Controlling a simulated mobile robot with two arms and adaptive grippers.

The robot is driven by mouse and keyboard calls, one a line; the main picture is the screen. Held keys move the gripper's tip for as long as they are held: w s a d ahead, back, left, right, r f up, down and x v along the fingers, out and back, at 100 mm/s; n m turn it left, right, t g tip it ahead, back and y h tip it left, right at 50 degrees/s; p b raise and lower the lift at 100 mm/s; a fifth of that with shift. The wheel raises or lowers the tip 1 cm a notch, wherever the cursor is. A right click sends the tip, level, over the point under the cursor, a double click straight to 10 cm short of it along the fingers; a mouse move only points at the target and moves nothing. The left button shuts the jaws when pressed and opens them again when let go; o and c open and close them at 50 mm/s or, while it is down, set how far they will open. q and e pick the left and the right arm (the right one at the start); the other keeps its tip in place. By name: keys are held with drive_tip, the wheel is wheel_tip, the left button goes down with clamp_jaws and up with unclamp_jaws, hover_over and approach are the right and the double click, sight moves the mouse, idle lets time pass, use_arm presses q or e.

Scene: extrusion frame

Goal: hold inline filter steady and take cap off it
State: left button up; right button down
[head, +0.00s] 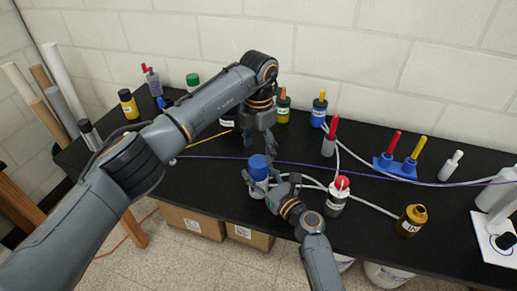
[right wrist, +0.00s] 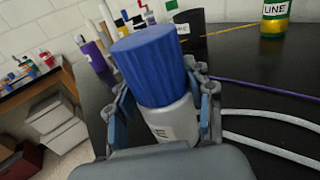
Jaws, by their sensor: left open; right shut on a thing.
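The inline filter (right wrist: 170,118) is a pale grey-white upright cylinder with a partly hidden label. A ribbed blue cap (right wrist: 150,62) sits on its top; the cap also shows in the head view (head: 258,166). My right gripper (right wrist: 164,98) is shut on the filter's body below the cap, with one finger on each side. My left gripper (head: 262,143) is open and points down, just above and beside the blue cap. It does not show in the right wrist view, and the exact gap to the cap cannot be told.
A blue holder (head: 393,168) has red and yellow-topped pieces. Pale tubes and a purple cord (head: 310,164) cross the black bench. Several bottles line the back.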

sight(258, 161)
use_arm(q)
drive_tip(key=shift+m, duration=0.9)
drive_tip(key=shift+f+m, duration=0.2)
drive_tip(key=shift+m, duration=0.1)
wheel_tip(258, 161, down, 8)
drive_tip(key=shift+r, duration=0.15)
drive_tip(key=c, duration=1.2)
drive_tip(key=n, duration=0.6)
drive_tip(key=shift+n, duration=0.4)
